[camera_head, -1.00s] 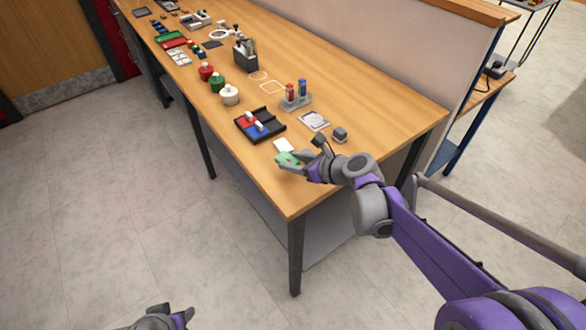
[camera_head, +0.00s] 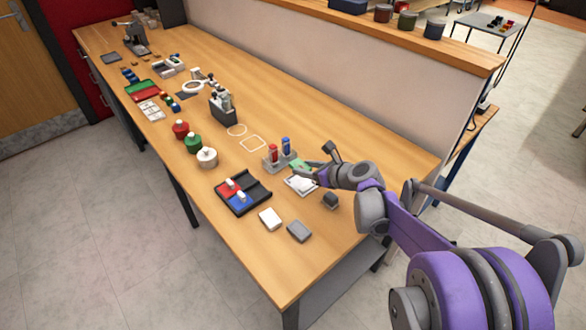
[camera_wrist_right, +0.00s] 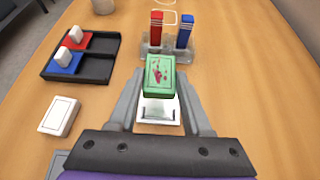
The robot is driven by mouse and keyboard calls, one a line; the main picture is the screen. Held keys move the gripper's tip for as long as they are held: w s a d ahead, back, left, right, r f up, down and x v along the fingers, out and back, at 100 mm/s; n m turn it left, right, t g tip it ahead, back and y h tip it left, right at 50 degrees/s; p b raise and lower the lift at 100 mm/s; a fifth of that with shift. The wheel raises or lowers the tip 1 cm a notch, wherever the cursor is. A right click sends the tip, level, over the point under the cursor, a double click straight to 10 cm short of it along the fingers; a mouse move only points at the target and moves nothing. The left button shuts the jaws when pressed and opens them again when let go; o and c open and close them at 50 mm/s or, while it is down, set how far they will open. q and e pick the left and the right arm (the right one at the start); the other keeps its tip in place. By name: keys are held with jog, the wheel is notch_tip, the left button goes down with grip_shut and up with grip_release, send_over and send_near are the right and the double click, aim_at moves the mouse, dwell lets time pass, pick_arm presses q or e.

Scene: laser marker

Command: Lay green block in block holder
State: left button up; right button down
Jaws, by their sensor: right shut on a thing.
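My right gripper (camera_head: 314,168) is shut on the green block (camera_wrist_right: 160,76), a flat piece with red marks on top. The block shows small in the head view (camera_head: 299,165), over the table near the grey stand (camera_head: 279,160). The black tray (camera_head: 262,188), which looks like the block holder, lies to the left. Its left compartments hold a red block (camera_head: 230,186) and a blue block (camera_head: 241,198), each with a white piece on top; its right side is bare (camera_wrist_right: 97,66). My left gripper is out of view.
The grey stand holds upright red and blue pieces just beyond the green block. A white card (camera_head: 297,186) lies beneath the gripper.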

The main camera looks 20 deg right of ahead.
aim_at(306, 187)
jog(key=shift+w+d+f, duration=0.1)
jog(key=shift+w+d, duration=0.15)
jog(key=shift+f, duration=0.15)
jog(key=shift+s+f+b, duration=0.25)
jog(key=shift+f+b, duration=0.1)
jog(key=shift+b, duration=0.05)
jog(key=shift+f, duration=0.3)
notch_tip(306, 187, down, 2)
jog(key=shift+f+b, duration=0.2)
jog(key=shift+b, duration=0.75)
jog(key=shift+f+b, duration=0.35)
jog(key=shift+f, duration=0.05)
jog(key=shift+a+f+b, duration=0.1)
jog(key=shift+f+b, duration=0.35)
jog(key=shift+b, duration=0.05)
jog(key=shift+c, duration=1.3)
grip_release()
